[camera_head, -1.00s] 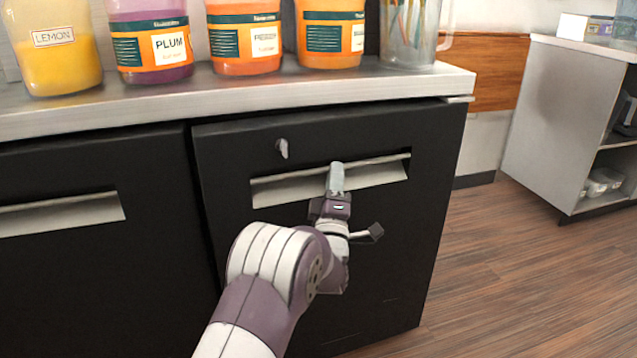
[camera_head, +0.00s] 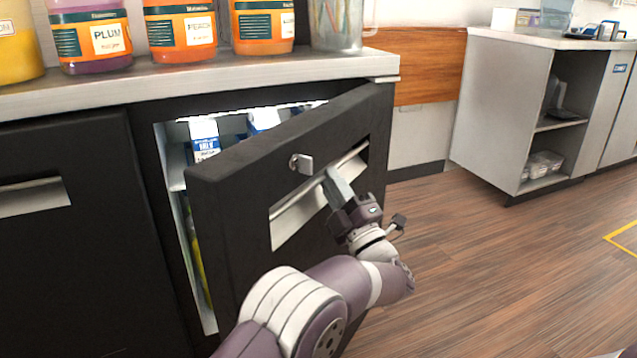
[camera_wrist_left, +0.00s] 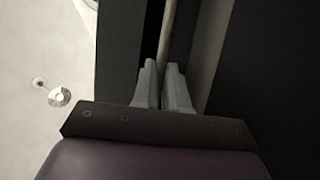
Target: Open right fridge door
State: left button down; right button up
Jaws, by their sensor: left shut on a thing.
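The right fridge door (camera_head: 245,196) is black and stands partly open, swung out from its left side with its hinge side at the right. A silver recessed handle (camera_head: 298,213) runs across its upper front, with a small lock (camera_head: 301,163) above it. My left gripper (camera_head: 333,178) is shut on the handle. In the left wrist view its two fingers (camera_wrist_left: 163,88) close on the handle's edge. Milk cartons (camera_head: 204,138) show inside the lit fridge. The left fridge door (camera_head: 60,260) is shut. My right gripper is not in view.
The counter (camera_head: 200,83) above holds several syrup jars (camera_head: 180,30) and a clear container of straws (camera_head: 337,22). A grey shelf unit (camera_head: 495,110) stands at the right. The wood floor (camera_head: 470,260) between is clear.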

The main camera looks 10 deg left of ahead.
pick_arm(q)
jog(key=shift+d, duration=0.1)
dwell(0.3)
jog(key=c, duration=1.4)
grip_release()
jog(key=shift+c, duration=0.2)
jog(key=p+v, duration=0.3)
jog(key=v, duration=0.9)
jog(key=shift+s+d+f+p, duration=0.2)
jog(key=shift+d+p, duration=0.1)
jog(key=shift+p, duration=0.1)
